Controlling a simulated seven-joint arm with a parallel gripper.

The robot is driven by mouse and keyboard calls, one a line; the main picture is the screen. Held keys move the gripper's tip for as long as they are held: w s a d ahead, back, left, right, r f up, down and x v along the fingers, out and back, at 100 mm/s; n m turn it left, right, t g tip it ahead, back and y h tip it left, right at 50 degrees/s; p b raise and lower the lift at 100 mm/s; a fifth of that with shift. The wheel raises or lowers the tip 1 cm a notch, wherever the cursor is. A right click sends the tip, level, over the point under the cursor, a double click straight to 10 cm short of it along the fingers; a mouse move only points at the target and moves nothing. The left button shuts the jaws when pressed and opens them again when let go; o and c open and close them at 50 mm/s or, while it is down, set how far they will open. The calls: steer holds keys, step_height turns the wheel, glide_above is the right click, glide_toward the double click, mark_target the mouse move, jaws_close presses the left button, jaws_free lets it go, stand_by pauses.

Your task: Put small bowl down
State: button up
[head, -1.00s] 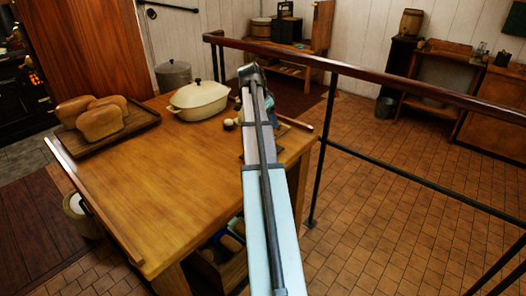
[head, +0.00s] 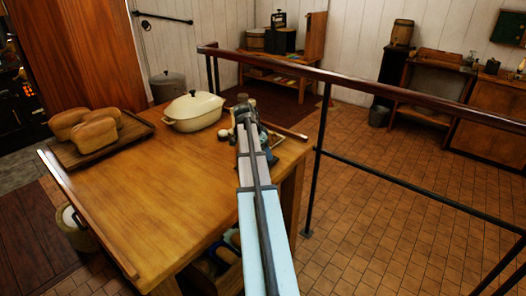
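My arm reaches away from the camera over the right part of the wooden table (head: 150,190). My gripper (head: 243,108) is at its far end, near the table's far right corner. The arm links hide most of the gripper, and its fingers cannot be made out. I cannot make out a small bowl; it may be hidden behind the arm or gripper. Small pale round items (head: 224,133) lie on the table just left of the gripper.
A cream lidded pot (head: 194,112) stands left of the gripper. A wooden tray (head: 65,151) with several loaves (head: 93,134) is at the far left. The table's front middle is clear. A railing (head: 320,90) runs along the right. A crate (head: 213,272) sits under the table.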

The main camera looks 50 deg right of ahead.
steer(key=o, duration=1.1)
steer(key=v, duration=1.2)
steer(key=shift+w, duration=0.15)
